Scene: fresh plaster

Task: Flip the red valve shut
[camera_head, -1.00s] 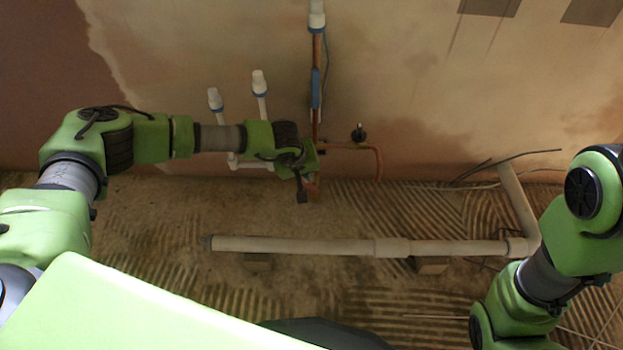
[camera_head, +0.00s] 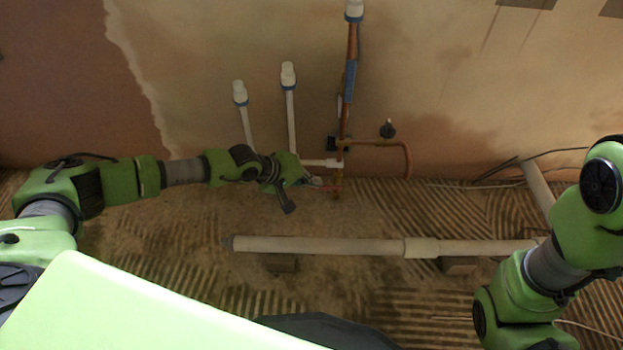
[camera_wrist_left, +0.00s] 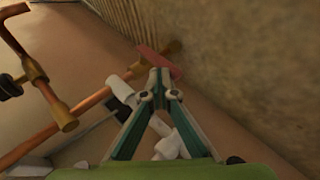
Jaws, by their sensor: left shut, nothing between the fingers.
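The red valve handle (camera_head: 328,189) is small in the head view, low on the copper pipe (camera_head: 351,60) near the floor. In the left wrist view the red handle (camera_wrist_left: 157,61) lies just beyond my fingertips, beside a brass fitting (camera_wrist_left: 173,48). My left gripper (camera_head: 313,183) is just left of the pipe, by the handle. In the wrist view its fingers (camera_wrist_left: 160,80) are shut with nothing between them, and the tips are at or very near the handle; contact is unclear. My right arm is at the right; its gripper is out of view.
Two white capped pipes (camera_head: 290,115) rise left of the copper pipe. A copper branch with a dark knob (camera_head: 388,130) bends down to its right. A pale horizontal pipe (camera_head: 320,245) lies on blocks in front. Loose cables (camera_head: 480,184) lie along the wall at right.

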